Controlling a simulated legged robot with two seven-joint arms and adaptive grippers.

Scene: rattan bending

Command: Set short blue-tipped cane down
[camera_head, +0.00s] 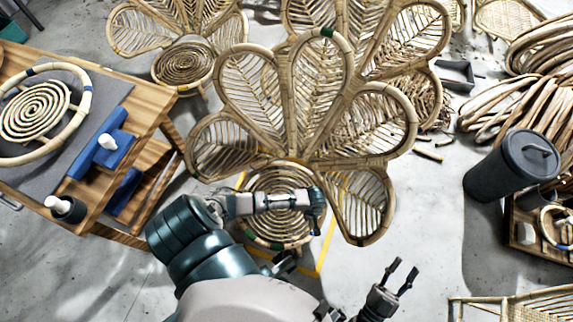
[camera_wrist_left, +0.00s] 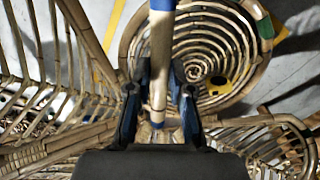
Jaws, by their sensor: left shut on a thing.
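A short cane (camera_wrist_left: 159,50) with a blue tip (camera_wrist_left: 162,5) stands between the fingers of my left gripper (camera_wrist_left: 158,80) in the left wrist view. The gripper is shut on it, and the cane's lower end is near the fingers' base. In the head view my left gripper (camera_head: 316,203) is over the petal-backed rattan chair, beside its round spiral seat (camera_head: 270,222); I cannot make out the cane there. The spiral seat also shows behind the cane in the left wrist view (camera_wrist_left: 215,50). My right gripper (camera_head: 403,271) is open and empty, low and right of the chair.
A wooden workbench (camera_head: 150,85) at left bears a grey mat, a rattan ring with a spiral and a blue block (camera_head: 103,145). More rattan chairs (camera_head: 183,62) stand behind. Grey floor is clear around (camera_head: 440,225).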

